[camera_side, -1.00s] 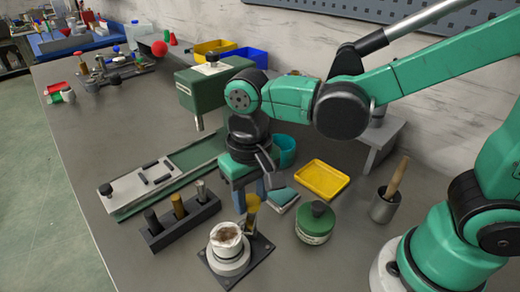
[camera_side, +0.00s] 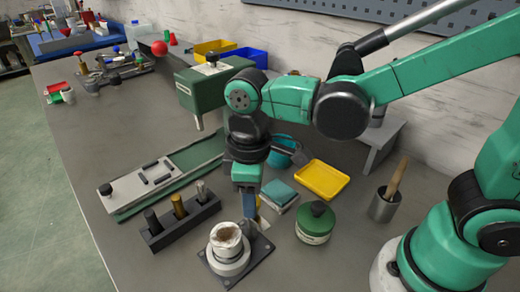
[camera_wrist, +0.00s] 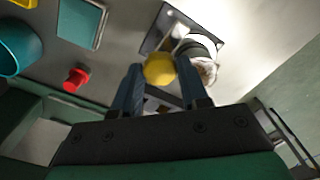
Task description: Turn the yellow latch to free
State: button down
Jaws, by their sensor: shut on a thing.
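The yellow latch (camera_wrist: 160,68) shows as a round yellow top between my fingers in the wrist view. In the side view my gripper (camera_side: 250,207) hides most of it. The latch stands on a dark square plate (camera_side: 256,252) beside a pale round fixture (camera_side: 228,256) with a brownish, rough top. My gripper points down and is shut on the latch, with its two blue fingers on either side of it in the wrist view (camera_wrist: 162,95).
A green round container (camera_side: 316,224) and a teal-topped block (camera_side: 279,192) stand close on the right. A dark rack (camera_side: 182,226) with several pegs is on the left. A yellow tray (camera_side: 322,180), teal cup (camera_wrist: 14,48) and red knob (camera_wrist: 77,78) are nearby.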

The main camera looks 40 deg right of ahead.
jog(key=shift+n, duration=0.6)
jog(key=shift+c, duration=2.3)
grip_release()
jog(key=shift+r, duration=2.8)
jog(key=d+f+m+t, duration=0.1)
jog(key=d+m+t, duration=0.6)
jog(key=d+m, duration=0.2)
jog(key=d, duration=0.2)
jog(key=shift+w+d+f, duration=0.15)
jog(key=shift+w+d, duration=0.2)
jog(key=shift+d, duration=0.05)
